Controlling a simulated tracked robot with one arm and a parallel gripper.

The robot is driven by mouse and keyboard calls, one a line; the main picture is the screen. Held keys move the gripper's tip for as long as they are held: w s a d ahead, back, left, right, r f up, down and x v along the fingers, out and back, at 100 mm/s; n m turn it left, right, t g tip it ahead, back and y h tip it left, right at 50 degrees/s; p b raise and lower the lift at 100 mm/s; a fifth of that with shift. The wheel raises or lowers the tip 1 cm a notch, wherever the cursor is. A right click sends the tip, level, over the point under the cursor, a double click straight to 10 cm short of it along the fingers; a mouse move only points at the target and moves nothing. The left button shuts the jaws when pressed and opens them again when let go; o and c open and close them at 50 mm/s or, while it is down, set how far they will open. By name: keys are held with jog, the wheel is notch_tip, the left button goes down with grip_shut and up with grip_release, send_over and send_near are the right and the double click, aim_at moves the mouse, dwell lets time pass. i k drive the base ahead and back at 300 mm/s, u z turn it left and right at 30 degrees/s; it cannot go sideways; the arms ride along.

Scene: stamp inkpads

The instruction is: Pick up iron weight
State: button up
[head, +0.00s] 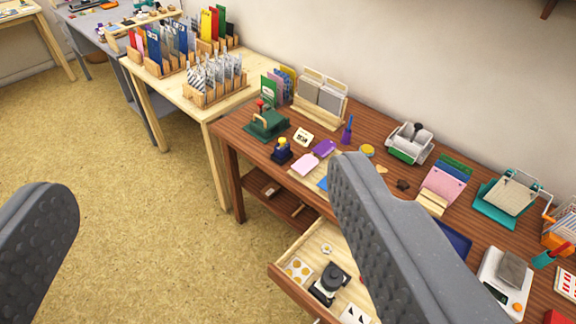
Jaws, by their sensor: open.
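My gripper (205,185) is open. Its two grey fingers stand far apart, one at the left edge and one right of centre, with nothing between them but a view of the floor and furniture beyond. I cannot tell for sure which thing is the iron weight. A dark knobbed piece (334,275) stands in the open drawer, just left of the right finger in the picture. A grey block (513,269) lies on a white scale (494,282) at the lower right, beyond the right finger. The right finger hides part of the drawer and desk.
The brown wooden desk (262,150) carries a green press (266,122), tags, stands and pads. Its pale drawer (285,283) is pulled out. A light wood table (180,97) with card racks stands at the back left. The floor (150,230) is clear.

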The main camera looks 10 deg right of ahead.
aim_at(332, 278)
jog(key=u, duration=0.4)
jog(key=k, duration=1.4)
jog(key=z, duration=0.65)
jog(key=i, duration=1)
jog(key=u, duration=0.05)
